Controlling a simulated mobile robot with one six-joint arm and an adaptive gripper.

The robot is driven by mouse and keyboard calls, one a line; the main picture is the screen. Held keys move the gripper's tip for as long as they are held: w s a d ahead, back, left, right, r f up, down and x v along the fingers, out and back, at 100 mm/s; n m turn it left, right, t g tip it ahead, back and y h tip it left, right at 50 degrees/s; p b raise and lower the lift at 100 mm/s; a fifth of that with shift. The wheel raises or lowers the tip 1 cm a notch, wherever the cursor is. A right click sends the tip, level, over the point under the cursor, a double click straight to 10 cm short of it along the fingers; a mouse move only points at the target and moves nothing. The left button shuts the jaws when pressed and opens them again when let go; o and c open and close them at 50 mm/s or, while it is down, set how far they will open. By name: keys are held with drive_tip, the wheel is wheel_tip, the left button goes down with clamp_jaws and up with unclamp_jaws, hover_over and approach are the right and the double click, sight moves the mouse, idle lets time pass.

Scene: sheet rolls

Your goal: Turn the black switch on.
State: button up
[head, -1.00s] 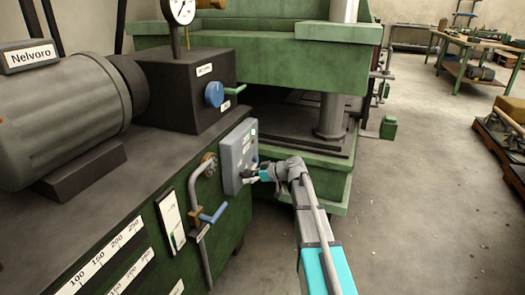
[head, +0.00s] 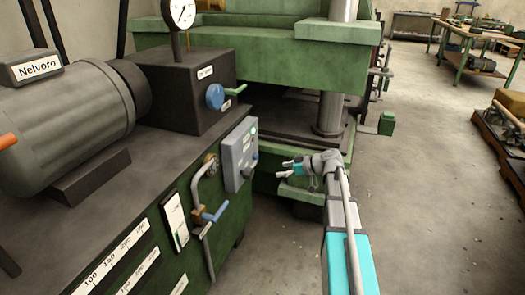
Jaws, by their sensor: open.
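A grey switch box (head: 238,156) is fixed to the front of the green machine cabinet. A small dark part, perhaps the black switch (head: 247,172), shows low on the box's face. The face is seen at a steep angle, so the switch's position cannot be read. A small pale light or button (head: 254,131) is near the top of the face. My gripper (head: 280,170) is open and empty, a short way right of the box and apart from it, with its fingers pointing left toward the face.
A blue-handled valve (head: 214,213) and pipe stand out from the cabinet, left of and below the box. A blue knob (head: 215,96) and green lever (head: 236,90) are above. The green press (head: 290,60) stands behind my arm. The floor (head: 430,220) at right is clear.

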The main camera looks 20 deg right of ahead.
drive_tip(key=s+a+r+m+g+h+p, duration=0.3)
drive_tip(key=s+a+r+p, duration=0.2)
drive_tip(key=p, duration=0.8)
drive_tip(key=s+a+r+m+g+h+p, duration=0.2)
drive_tip(key=s+a+r+p, duration=0.4)
drive_tip(key=r+p, duration=0.6)
drive_tip(key=shift+s+m+g+h+p, duration=0.45)
drive_tip(key=shift+s+h, duration=0.25)
drive_tip(key=shift+s, duration=0.55)
drive_tip(key=shift+s, duration=0.1)
drive_tip(key=s+m+g+h+p, duration=0.1)
drive_tip(key=s+m+h, duration=0.35)
drive_tip(key=s, duration=0.35)
wheel_tip(320, 180, up, 12)
drive_tip(key=p, duration=1.2)
drive_tip(key=shift+a+n, duration=0.25)
drive_tip(key=shift+n, duration=0.05)
drive_tip(key=shift+w+f, duration=0.1)
drive_tip(key=shift+f, duration=0.05)
idle(1.2)
